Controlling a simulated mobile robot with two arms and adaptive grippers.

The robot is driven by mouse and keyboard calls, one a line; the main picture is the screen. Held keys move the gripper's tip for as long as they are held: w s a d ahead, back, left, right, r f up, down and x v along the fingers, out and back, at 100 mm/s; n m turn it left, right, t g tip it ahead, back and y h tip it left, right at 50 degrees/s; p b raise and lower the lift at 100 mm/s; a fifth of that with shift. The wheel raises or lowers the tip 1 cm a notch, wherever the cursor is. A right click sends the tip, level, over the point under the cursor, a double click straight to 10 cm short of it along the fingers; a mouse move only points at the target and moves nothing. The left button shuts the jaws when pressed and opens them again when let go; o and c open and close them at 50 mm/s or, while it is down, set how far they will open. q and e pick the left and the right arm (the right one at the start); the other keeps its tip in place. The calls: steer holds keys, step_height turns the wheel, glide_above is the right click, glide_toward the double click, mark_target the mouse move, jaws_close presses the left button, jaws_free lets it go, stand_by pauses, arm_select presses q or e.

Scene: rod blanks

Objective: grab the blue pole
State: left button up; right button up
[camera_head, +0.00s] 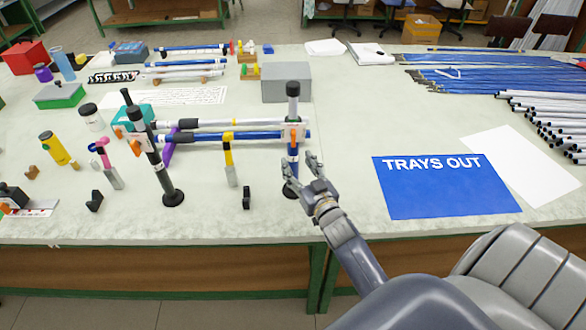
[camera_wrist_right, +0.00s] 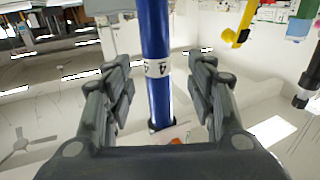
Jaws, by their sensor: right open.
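The blue pole (camera_head: 293,152) stands upright on a round black base near the table's front edge. It has a black top and a white-and-orange clamp partway up. My right gripper (camera_head: 301,166) is open at the lower part of this pole, with its fingers reaching from the front. In the right wrist view the blue pole (camera_wrist_right: 157,45), with a white marked band, stands between the two spread fingers of the gripper (camera_wrist_right: 160,95). A gap shows on each side of it. My left gripper is not in view.
A black upright pole (camera_head: 155,155) and a yellow-topped one (camera_head: 229,158) stand to the left. Horizontal rods (camera_head: 220,136) lie behind. A blue "TRAYS OUT" sheet (camera_head: 445,192) lies right of the gripper. Rod piles (camera_head: 545,115) lie farther right. A grey box (camera_head: 285,86) stands behind.

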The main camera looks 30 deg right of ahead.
mark_target(295, 159)
steer(key=shift+w+d+f+p, duration=0.1)
steer(key=shift+w+d+p, duration=0.1)
steer(key=shift+w, duration=0.6)
steer(key=shift+w+d+f+p, duration=0.1)
steer(key=shift+w+d+p, duration=0.1)
steer(key=shift+w, duration=0.6)
steer(key=shift+w+d+f+p, duration=0.1)
steer(key=shift+w+d+p, duration=0.1)
steer(key=shift+w, duration=0.6)
steer(key=shift+c, duration=0.2)
steer(key=shift+r, duration=0.15)
jaws_close()
